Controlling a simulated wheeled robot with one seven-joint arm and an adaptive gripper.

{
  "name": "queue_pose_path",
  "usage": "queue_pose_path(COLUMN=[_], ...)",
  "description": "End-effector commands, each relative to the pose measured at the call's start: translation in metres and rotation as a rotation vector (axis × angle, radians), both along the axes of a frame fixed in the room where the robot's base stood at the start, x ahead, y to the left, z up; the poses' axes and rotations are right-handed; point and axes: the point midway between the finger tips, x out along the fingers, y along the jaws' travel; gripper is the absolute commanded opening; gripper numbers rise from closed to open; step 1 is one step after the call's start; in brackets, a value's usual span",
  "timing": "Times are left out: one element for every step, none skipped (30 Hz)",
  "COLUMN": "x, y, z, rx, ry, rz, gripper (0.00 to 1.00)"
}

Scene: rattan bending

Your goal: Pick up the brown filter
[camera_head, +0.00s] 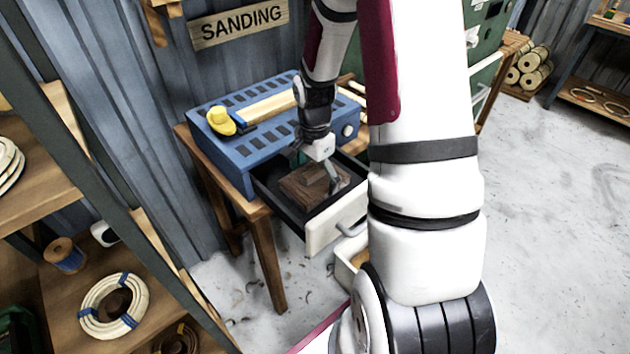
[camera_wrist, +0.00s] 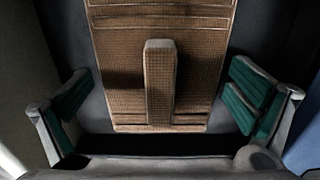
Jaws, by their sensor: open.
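The brown filter (camera_head: 303,186) lies inside an open dark drawer (camera_head: 284,207) with a white front. In the wrist view the filter (camera_wrist: 115,62) is a woven brown panel with a raised upright bar, a handle (camera_wrist: 160,80), along its middle. My gripper (camera_head: 318,174) reaches down into the drawer over the filter. In the wrist view its green-padded fingers (camera_wrist: 160,100) are wide apart, one on each side of the handle, with nothing between them touched. I cannot tell exactly how far the fingertips are above the filter.
The drawer belongs to a blue slotted bench unit (camera_head: 240,148) on a wooden table (camera_head: 262,235). A yellow cap-like object (camera_head: 221,122) sits on the unit. Wooden shelves (camera_head: 60,305) with coils stand at left. The floor at right (camera_head: 560,200) is clear.

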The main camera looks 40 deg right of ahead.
Motion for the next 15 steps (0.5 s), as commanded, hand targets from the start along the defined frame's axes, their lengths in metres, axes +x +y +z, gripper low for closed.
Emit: queue_pose_path(x=[-0.0001, 0.0001, 0.0002, 0.0003, 0.0003, 0.0003, 0.0003, 0.0003, 0.0003, 0.0003, 0.0003, 0.0003, 0.0003, 0.0002, 0.0003], y=[0.0002, 0.0001, 0.0000, 0.0000, -0.0001, -0.0001, -0.0001, -0.0001, -0.0001, -0.0001, -0.0001, -0.0001, -0.0001, -0.0001, -0.0001], z=[-0.0034, -0.0046, -0.0055, -0.0058, -0.0058, -0.0057, -0.0056, -0.0056, -0.0055, -0.0055, -0.0055, -0.0054, -0.0054, -0.0054, -0.0054], rx=[0.000, 0.000, 0.000, -0.001, -0.001, -0.001, -0.001, -0.001, -0.001, -0.001, -0.001, -0.001, -0.001, -0.001, -0.001], ry=[0.000, -0.001, -0.001, -0.001, -0.002, -0.002, -0.002, -0.001, -0.001, -0.001, -0.001, -0.001, -0.001, -0.001, -0.001], rz=[0.000, 0.000, 0.000, 0.000, 0.000, 0.000, 0.000, 0.000, 0.000, 0.000, 0.000, 0.000, 0.000, 0.000, 0.000], gripper=[1.00, 1.00, 1.00, 1.00, 1.00, 1.00, 1.00, 1.00, 1.00, 0.93, 0.86, 0.77, 0.71, 0.64, 0.59])
